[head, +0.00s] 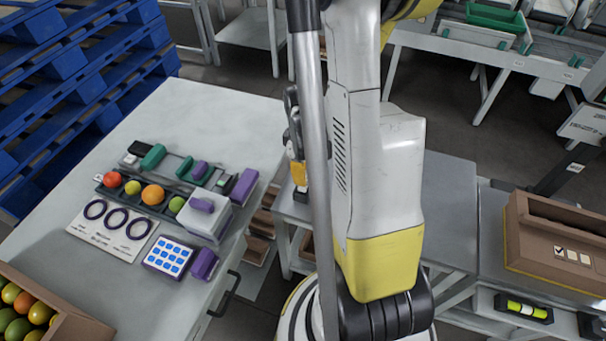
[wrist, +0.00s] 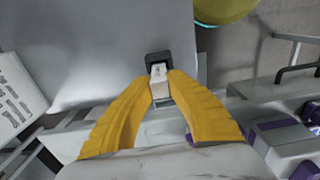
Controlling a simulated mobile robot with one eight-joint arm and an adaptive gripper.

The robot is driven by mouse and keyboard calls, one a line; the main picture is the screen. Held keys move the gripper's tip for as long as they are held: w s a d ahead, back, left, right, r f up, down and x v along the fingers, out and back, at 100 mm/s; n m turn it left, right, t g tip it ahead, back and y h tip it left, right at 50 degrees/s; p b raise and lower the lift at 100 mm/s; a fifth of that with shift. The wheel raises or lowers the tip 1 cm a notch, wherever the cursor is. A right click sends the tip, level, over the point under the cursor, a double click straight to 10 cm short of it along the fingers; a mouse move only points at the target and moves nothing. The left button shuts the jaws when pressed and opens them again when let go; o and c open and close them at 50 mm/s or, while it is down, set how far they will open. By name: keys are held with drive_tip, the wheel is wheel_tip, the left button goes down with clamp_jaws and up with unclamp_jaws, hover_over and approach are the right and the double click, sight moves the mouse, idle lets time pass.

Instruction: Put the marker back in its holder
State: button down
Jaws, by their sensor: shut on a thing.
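My gripper (wrist: 160,88) is shut on a small pale piece with a black end (wrist: 158,60), which I take to be the marker. The yellow fingers press it from both sides in the wrist view, and its lower part is hidden between them. In the head view my gripper (head: 298,173) is partly hidden behind the pole and my arm, over the gap right of the pale table. I cannot pick out the marker's holder with certainty in either view.
The pale table (head: 215,105) bears a dark rack with colored fruit (head: 153,194), ring card (head: 110,228), blue-tiled block (head: 170,257) and purple-handled pieces (head: 202,205). A fruit crate (head: 75,325) is front left. A brown box (head: 560,235) stands right. The table's back is clear.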

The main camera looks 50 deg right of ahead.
drive_tip(key=shift+f+b, duration=0.55)
drive_tip(key=shift+f, duration=0.05)
drive_tip(key=c, duration=1.4)
unclamp_jaws()
drive_tip(key=shift+c, duration=1.4)
drive_tip(key=shift+r, duration=0.15)
drive_tip(key=shift+r+p, duration=2.75)
drive_tip(key=shift+r, duration=0.7)
